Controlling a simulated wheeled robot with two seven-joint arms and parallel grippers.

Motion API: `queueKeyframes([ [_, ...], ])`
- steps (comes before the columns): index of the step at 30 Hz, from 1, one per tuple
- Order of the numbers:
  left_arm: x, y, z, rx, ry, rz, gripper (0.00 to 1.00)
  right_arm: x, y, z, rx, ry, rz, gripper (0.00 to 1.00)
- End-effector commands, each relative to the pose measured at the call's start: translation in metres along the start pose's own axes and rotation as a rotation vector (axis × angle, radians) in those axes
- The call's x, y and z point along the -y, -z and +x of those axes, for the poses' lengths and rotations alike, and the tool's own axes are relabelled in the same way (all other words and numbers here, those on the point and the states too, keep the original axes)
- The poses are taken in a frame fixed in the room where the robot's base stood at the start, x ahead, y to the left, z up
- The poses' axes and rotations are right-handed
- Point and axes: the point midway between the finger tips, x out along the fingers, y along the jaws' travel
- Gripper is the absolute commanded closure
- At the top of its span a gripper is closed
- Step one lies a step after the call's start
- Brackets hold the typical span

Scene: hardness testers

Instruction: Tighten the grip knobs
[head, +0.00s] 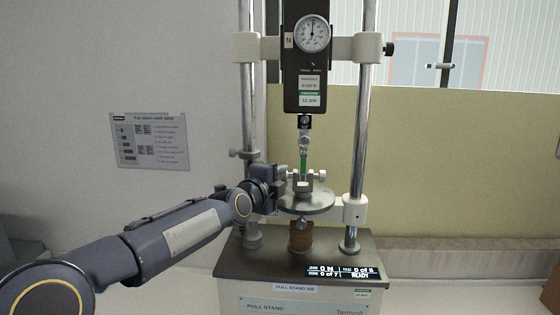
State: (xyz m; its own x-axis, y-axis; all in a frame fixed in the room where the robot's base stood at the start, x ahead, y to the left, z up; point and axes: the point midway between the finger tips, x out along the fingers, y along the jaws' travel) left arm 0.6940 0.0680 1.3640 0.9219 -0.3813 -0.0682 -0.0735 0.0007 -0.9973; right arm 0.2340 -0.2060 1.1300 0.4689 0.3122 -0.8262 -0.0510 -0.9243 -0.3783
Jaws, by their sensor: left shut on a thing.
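The pull stand has a round metal plate (312,204) carrying a small lower grip (302,185). A knob (321,175) sticks out on the grip's right side. A green strip (304,162) stands upright between the lower grip and the upper grip (304,142), which hangs under the dark force gauge (304,85). My left gripper (284,187) is at the left side of the lower grip, shut on what seems to be its left knob; the jaws hide that knob. My right gripper is out of view.
Two upright columns, the right one (364,120) clearest, flank the grips. A display (342,272) on the base (300,290) reads 0 N and READY. A tan panel (440,165) stands behind. A chart (150,141) hangs on the left wall.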

Motion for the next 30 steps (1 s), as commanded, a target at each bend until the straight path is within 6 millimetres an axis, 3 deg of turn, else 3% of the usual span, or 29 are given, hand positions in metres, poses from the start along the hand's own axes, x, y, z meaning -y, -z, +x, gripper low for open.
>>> queueKeyframes([
  [1, 0.0088, 0.0014, -0.0004, -0.001, -0.033, -0.009, 0.95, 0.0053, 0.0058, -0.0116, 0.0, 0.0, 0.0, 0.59],
  [3, 0.0074, 0.0011, -0.0001, 0.0, -0.081, -0.029, 0.95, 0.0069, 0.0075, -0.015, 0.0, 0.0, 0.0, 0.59],
  [15, 0.0071, -0.0011, 0.0013, 0.001, -0.281, -0.117, 0.95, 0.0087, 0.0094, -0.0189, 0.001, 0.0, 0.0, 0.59],
  [30, 0.0074, -0.001, 0.0013, 0.0, -0.326, -0.136, 0.95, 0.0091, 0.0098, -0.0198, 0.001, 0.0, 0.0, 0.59],
])
